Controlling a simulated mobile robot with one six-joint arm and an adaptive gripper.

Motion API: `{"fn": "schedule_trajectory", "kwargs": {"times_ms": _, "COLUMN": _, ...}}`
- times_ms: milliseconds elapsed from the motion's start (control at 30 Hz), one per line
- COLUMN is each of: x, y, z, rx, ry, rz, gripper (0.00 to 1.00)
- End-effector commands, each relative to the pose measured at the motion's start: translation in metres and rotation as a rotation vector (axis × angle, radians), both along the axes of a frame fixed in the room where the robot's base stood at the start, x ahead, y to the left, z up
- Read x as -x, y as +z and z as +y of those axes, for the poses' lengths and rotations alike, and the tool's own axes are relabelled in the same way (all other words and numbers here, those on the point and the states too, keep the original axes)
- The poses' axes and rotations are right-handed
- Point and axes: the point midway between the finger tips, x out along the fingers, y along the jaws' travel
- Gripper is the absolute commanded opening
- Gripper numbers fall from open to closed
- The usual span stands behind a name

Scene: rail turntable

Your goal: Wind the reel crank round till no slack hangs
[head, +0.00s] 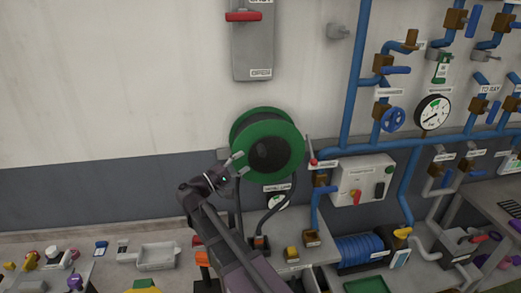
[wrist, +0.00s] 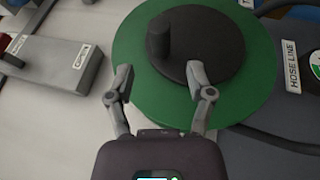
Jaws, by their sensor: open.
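The green reel (head: 292,135) is mounted on the wall in the middle of the head view. In the wrist view its green face (wrist: 135,45) carries a dark round hub (wrist: 215,50) with a dark upright knob (wrist: 158,37), which looks like the crank handle. My gripper (head: 233,165) is at the lower left of the reel in the head view. In the wrist view my gripper (wrist: 158,80) is open and empty, its fingers spread, with the knob ahead beyond the fingertips. A dark hose (head: 272,206) hangs in a curve below the reel.
A grey box with a red lever (head: 243,16) is on the wall above. Blue pipes (head: 357,75) with valves and a gauge (head: 432,112) fill the right. A panel box (head: 362,178) is right of the reel. A "HOSE LINE" label (wrist: 292,66) is beside the reel.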

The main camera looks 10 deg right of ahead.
Motion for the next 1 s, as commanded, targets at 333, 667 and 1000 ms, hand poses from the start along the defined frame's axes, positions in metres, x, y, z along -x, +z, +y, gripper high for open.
{"fn": "schedule_trajectory", "kwargs": {"times_ms": 333, "x": -0.018, "y": 0.013, "z": -0.043, "rx": 0.000, "ry": -0.001, "rz": 0.000, "gripper": 0.69}}
{"fn": "schedule_trajectory", "kwargs": {"times_ms": 667, "x": -0.027, "y": 0.017, "z": -0.063, "rx": 0.000, "ry": 0.000, "rz": 0.000, "gripper": 0.69}}
{"fn": "schedule_trajectory", "kwargs": {"times_ms": 1000, "x": -0.028, "y": 0.017, "z": -0.065, "rx": 0.000, "ry": 0.000, "rz": 0.000, "gripper": 0.69}}
